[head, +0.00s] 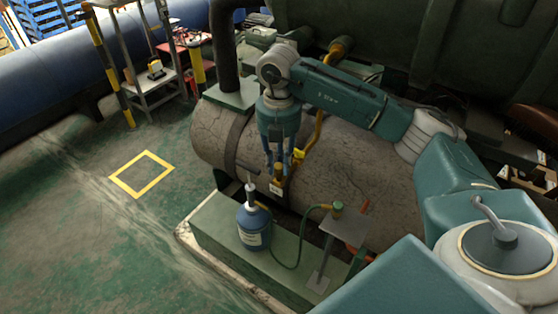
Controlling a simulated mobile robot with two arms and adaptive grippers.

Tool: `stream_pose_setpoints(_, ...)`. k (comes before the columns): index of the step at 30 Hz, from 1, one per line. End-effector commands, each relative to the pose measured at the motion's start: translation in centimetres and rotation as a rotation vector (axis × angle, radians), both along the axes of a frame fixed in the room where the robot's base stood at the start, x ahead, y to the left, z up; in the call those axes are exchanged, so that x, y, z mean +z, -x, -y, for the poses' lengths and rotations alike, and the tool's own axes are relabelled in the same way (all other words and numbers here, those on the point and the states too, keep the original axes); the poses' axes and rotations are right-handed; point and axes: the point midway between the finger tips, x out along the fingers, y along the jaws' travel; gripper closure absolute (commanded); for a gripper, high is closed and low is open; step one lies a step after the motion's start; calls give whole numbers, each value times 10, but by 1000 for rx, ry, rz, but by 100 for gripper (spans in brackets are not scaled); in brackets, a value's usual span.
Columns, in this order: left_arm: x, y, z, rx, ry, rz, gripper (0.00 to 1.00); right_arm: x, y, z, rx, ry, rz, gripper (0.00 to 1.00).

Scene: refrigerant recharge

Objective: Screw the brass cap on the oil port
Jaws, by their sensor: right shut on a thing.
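My right gripper (275,168) points straight down in front of the cracked grey-brown vessel (360,178). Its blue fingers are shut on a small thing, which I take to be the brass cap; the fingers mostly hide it. Just below the fingertips is a small brass fitting (277,187) with a pale tag, at the vessel's near side; it looks like the oil port. I cannot tell whether the cap touches it. My left gripper is not in view.
A blue oil bottle (253,228) with a pump top stands on the green plinth (215,225). A green hose (276,254) runs from it to a fitting on a small grey stand (345,229). Free floor with a yellow square (142,174) lies left.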

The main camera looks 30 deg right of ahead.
Motion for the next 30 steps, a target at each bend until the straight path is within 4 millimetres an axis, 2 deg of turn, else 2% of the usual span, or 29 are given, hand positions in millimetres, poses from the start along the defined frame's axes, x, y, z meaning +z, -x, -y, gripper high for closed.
stream_pose_setpoints(3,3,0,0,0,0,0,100,1,0,0,-75,-1,1,100)
stream_pose_setpoints(13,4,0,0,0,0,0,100,1,0,-1,-114,-2,1,100)
stream_pose_setpoints(21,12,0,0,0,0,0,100,1,0,0,-379,-1,2,100)
stream_pose_setpoints(30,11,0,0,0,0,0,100,0,0,0,-401,-1,2,100)
